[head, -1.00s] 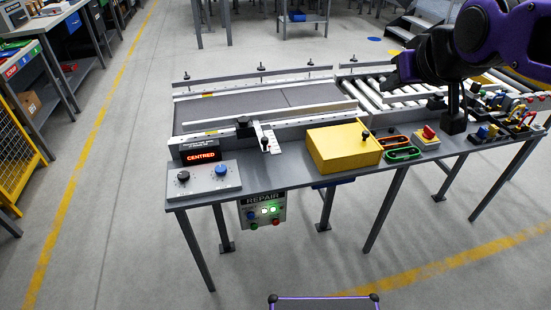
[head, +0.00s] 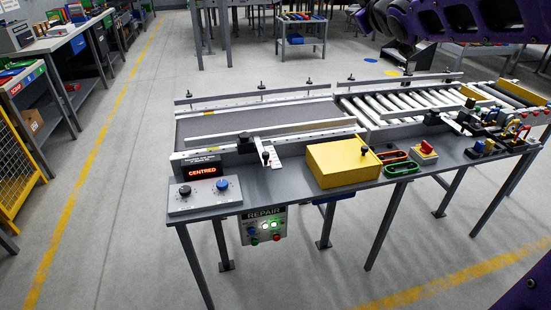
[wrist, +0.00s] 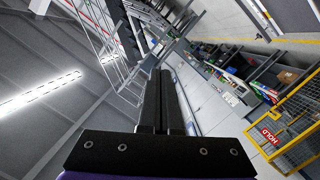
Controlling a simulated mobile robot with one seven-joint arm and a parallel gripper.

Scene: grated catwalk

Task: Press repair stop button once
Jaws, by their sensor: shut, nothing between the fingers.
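The repair panel (head: 247,229) is a grey box marked REPAIR, hanging below the front edge of the conveyor table. No stop label is readable. My gripper (wrist: 160,75) shows in the wrist view with its two black fingers together and nothing between them. It points away from the panel, toward shelving and the floor. In the head view, only my arm shows clearly, at the upper right, well away from the panel.
The table carries a control box (head: 205,196) with two knobs, a CENTRED display (head: 202,171), a yellow box (head: 340,166), a red-button box (head: 424,150) and several coloured fittings. Table legs stand beside the panel. The floor in front is clear.

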